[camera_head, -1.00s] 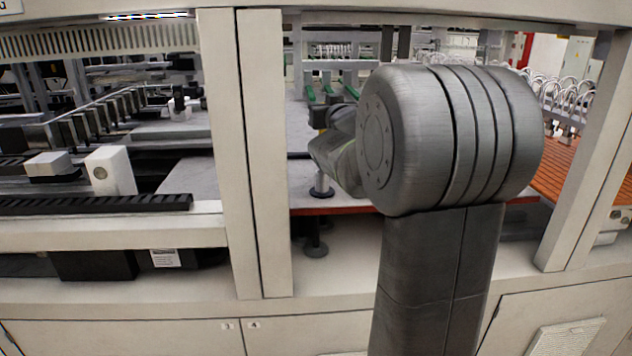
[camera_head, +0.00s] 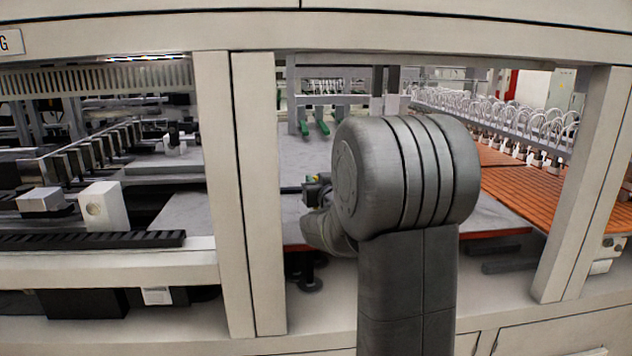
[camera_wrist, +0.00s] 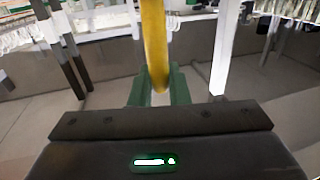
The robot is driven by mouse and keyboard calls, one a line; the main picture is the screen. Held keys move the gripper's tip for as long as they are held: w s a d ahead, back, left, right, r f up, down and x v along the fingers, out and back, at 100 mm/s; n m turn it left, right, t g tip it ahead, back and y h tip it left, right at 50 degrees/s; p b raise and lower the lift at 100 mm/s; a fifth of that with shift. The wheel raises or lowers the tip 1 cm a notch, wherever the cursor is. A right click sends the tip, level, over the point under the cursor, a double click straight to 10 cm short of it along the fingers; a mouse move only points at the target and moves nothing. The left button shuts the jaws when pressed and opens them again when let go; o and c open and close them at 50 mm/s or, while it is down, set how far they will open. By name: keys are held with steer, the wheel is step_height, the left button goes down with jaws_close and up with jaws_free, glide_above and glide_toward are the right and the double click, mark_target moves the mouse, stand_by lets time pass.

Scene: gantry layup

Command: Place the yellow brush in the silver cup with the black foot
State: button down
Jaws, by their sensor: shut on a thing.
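The yellow brush (camera_wrist: 155,45) stands out between the green fingers of my gripper (camera_wrist: 158,88) in the wrist view. The fingers are shut on it, and its upper end runs out of the frame. In the head view my gripper (camera_head: 316,191) is small and dark, partly hidden behind my arm, over the grey table. A small spot of yellow shows at it. I cannot make out the silver cup with the black foot in either current view; my arm hides part of the table.
A pale upright post (camera_head: 243,190) stands left of my arm and another (camera_head: 588,180) stands right. An orange slatted surface (camera_head: 555,205) with rows of white hoses lies at the right. The grey table (camera_head: 287,215) has bare room left of my gripper.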

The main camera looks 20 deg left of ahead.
steer(key=shift+f, duration=0.15)
steer(key=c, duration=1.4)
jaws_free()
steer(key=shift+r, duration=0.25)
steer(key=b+v, duration=0.3)
steer(key=v, duration=0.9)
steer(key=shift+w+a, duration=0.15)
